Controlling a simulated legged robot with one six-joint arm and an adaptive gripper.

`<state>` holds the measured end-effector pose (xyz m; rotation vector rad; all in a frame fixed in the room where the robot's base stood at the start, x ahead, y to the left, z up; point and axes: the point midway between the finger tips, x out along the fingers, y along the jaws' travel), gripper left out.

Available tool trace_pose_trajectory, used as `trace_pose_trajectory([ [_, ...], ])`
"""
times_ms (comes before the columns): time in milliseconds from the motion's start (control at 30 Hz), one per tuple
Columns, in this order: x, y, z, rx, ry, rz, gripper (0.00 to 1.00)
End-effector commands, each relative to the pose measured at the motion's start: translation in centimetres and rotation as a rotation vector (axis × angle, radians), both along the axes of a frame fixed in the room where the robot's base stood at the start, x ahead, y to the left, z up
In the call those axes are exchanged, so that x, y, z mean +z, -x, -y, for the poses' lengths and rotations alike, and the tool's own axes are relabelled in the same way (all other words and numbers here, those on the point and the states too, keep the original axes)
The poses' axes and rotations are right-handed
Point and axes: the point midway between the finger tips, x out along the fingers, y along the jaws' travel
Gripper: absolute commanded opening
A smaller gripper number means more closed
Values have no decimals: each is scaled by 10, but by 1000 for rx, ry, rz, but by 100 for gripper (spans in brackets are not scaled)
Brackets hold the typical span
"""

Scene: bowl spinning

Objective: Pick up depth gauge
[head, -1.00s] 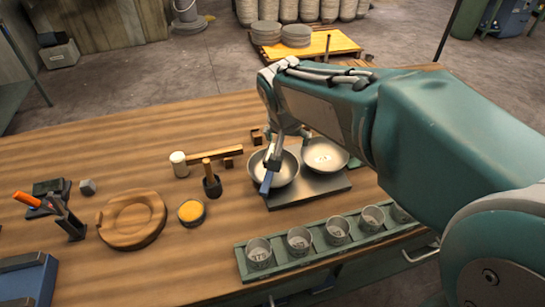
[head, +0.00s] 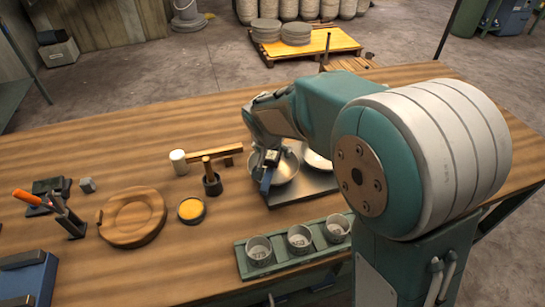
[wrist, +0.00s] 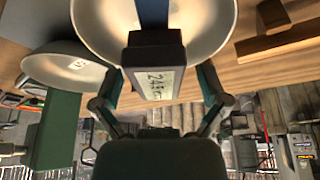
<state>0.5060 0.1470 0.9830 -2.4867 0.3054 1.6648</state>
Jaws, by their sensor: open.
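The depth gauge (wrist: 163,72), a dark block with a pale numeric display and a blue bar, shows large in the wrist view, against a pale metal bowl (wrist: 222,30). In the head view the gauge (head: 266,178) is at the left part of the left bowl (head: 288,168); whether it rests on the bowl is unclear. My gripper (wrist: 162,76) is open, its fingers on either side of the gauge's display block, with a visible gap on the right. In the head view my arm partly hides the fingers.
A second bowl (head: 317,160) stands to the right, partly behind my arm. A row of metal cups on a green tray (head: 243,262) lies in front. A mortar with pestle (head: 212,184), a yellow-filled tin (head: 191,210) and a wooden disc (head: 131,219) stand left.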

Motion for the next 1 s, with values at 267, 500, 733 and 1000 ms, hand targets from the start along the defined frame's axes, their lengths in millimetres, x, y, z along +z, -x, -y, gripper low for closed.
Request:
trace_pose_trajectory([
  [267,-12,-5,2,-1,-3,3,94],
  [500,-12,-5,2,-1,-2,2,27],
  [733,-12,-5,2,0,-2,2,0],
  [1000,-9,-5,2,-1,-1,1,0],
])
